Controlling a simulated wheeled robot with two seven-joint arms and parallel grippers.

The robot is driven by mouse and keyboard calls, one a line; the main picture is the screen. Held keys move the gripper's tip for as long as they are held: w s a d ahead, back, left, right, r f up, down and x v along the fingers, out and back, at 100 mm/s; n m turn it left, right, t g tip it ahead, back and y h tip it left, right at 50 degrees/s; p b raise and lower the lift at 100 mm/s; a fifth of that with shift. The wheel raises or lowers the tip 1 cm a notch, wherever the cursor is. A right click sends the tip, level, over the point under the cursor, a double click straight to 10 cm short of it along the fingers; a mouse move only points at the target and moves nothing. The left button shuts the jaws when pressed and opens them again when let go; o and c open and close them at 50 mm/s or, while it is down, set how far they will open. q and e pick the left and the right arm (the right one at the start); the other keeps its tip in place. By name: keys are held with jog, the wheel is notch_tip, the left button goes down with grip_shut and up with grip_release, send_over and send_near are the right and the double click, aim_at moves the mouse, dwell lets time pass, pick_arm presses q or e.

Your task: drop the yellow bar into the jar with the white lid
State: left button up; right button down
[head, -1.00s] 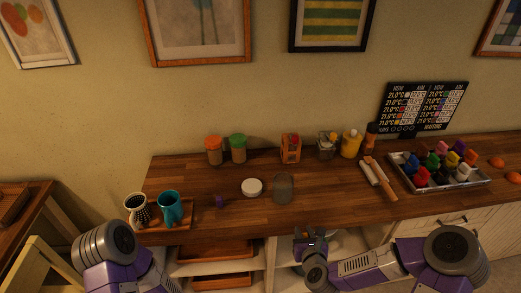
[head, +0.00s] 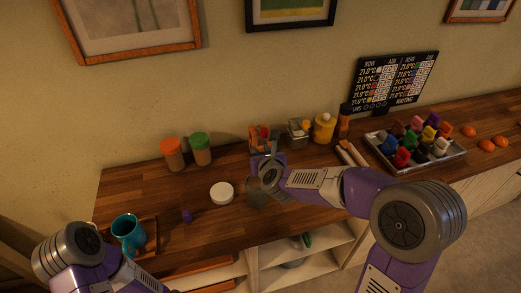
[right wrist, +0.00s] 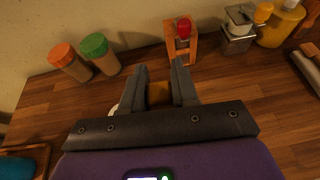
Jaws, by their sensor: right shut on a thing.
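My right gripper (head: 268,158) is over the counter, above and behind the jar in the head view. In the right wrist view its fingers (right wrist: 158,82) are shut on the yellow bar (right wrist: 158,94), which shows as a small orange-yellow block between them. The clear grey jar (head: 256,192) stands on the counter, partly hidden by my right wrist. Its white lid (head: 221,192) lies flat on the counter, apart from the jar to the left; only a sliver of it shows in the right wrist view (right wrist: 114,109). My left gripper is outside the frames.
Orange-lidded (head: 172,155) and green-lidded (head: 201,149) shakers stand at the back. A wooden holder (right wrist: 181,43), a yellow bottle (head: 324,129) and a rolling pin (head: 351,153) are near. A tray (head: 455,155) of colourful items is right; a teal mug (head: 128,233) is left.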

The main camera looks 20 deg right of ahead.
notch_tip(320, 180, down, 6)
jog(key=b, duration=0.3)
jog(key=shift+r+b, duration=0.1)
jog(key=shift+b, duration=0.2)
jog(key=c, duration=0.8)
grip_release()
jog(key=shift+s+r, duration=0.1)
jog(key=v, duration=0.7)
jog(key=shift+s+r+p, duration=0.1)
jog(key=shift+s+p, duration=0.05)
jog(key=shift+p, duration=0.15)
